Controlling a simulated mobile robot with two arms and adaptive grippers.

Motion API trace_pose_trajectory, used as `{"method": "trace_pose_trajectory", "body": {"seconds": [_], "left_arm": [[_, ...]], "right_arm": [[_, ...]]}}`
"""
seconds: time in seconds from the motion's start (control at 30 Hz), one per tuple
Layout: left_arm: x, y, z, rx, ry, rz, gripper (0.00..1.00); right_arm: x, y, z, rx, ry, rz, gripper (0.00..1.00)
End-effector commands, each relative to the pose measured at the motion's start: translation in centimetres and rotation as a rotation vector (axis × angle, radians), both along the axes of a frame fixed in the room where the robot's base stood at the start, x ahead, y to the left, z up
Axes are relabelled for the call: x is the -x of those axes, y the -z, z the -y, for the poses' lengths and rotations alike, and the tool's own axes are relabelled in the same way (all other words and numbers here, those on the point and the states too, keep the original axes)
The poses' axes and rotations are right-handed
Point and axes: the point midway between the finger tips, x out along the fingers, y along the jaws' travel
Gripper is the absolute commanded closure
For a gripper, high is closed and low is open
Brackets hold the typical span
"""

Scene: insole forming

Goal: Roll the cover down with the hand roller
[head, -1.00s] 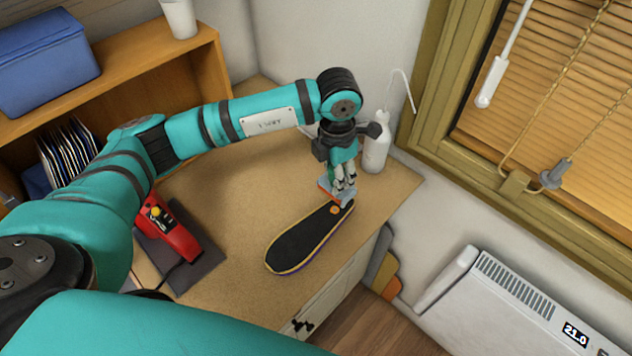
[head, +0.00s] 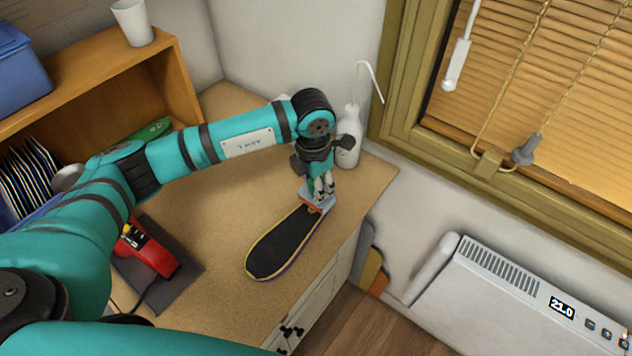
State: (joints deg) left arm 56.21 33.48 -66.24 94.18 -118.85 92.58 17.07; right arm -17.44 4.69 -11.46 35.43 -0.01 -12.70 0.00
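The insole with its black cover (head: 282,245) lies flat on the wooden worktop, its edge tan and purple. My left gripper (head: 324,192) is over the insole's far, narrower end. Its fingers are closed around a small tool with orange and pale grey-blue parts, which looks like the hand roller (head: 314,200). The tool is at the far tip of the cover and hides part of it. Whether it presses on the cover or sits just above cannot be told. My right gripper is not in view.
A white bottle with a bent spout (head: 348,140) stands close behind my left gripper. A red device (head: 148,252) sits on a dark mat (head: 185,278) at the left. The worktop (head: 225,215) between mat and insole is clear. The worktop's right edge is close to the insole.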

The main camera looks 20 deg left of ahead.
Motion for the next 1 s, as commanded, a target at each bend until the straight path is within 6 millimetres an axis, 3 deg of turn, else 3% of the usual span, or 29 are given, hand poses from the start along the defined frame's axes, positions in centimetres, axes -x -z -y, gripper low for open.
{"method": "trace_pose_trajectory", "body": {"seconds": [1.0], "left_arm": [[-0.04,0.37,0.03,0.001,0.001,0.002,0.97]], "right_arm": [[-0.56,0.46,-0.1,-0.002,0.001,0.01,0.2]]}}
